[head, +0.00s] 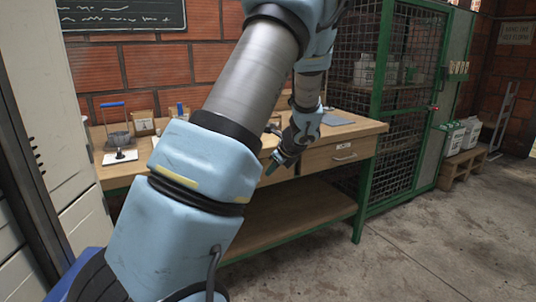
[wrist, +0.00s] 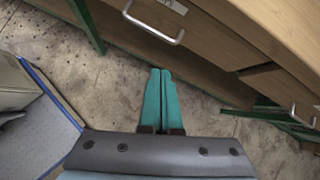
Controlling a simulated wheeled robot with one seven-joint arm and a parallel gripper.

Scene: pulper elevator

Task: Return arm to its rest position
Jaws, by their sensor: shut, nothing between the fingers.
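My gripper (head: 271,168) is in front of the wooden workbench, near its drawer fronts, with the arm stretched across the middle of the head view. In the wrist view my gripper (wrist: 161,72) has its two teal fingers side by side and touching. It is shut and holds nothing. Below the fingers the concrete floor (wrist: 105,78) shows. My arm hides part of the bench in the head view.
The workbench (head: 350,128) has a drawer with a metal handle (wrist: 153,29) close to the fingers. A blue-handled item (head: 116,125) stands on the bench top. A green mesh cage (head: 405,100) is to the right. Bare floor (head: 430,245) lies at the front right.

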